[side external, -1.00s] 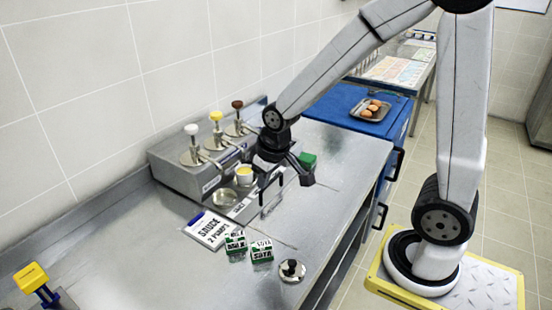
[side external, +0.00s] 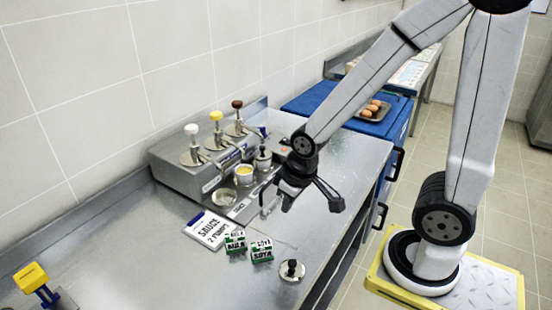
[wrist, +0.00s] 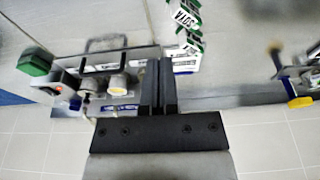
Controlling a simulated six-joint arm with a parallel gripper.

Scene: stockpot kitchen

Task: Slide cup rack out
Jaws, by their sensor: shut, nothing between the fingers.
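The cup rack (side external: 238,210) sits low against the front of the steel sauce dispenser. My gripper (side external: 287,204) is to the right of the rack in the side view, above the counter and apart from the handle. Its fingers (wrist: 158,85) are together and empty. My wrist hides part of the rack's right end.
The sauce dispenser (side external: 200,170) has several pumps. A sauce sign (side external: 210,230), two green-and-white soya boxes (side external: 261,250) and a round metal lid with a black knob (side external: 291,270) lie on the counter. A green block (wrist: 36,61) shows in the wrist view. The counter front is mostly clear.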

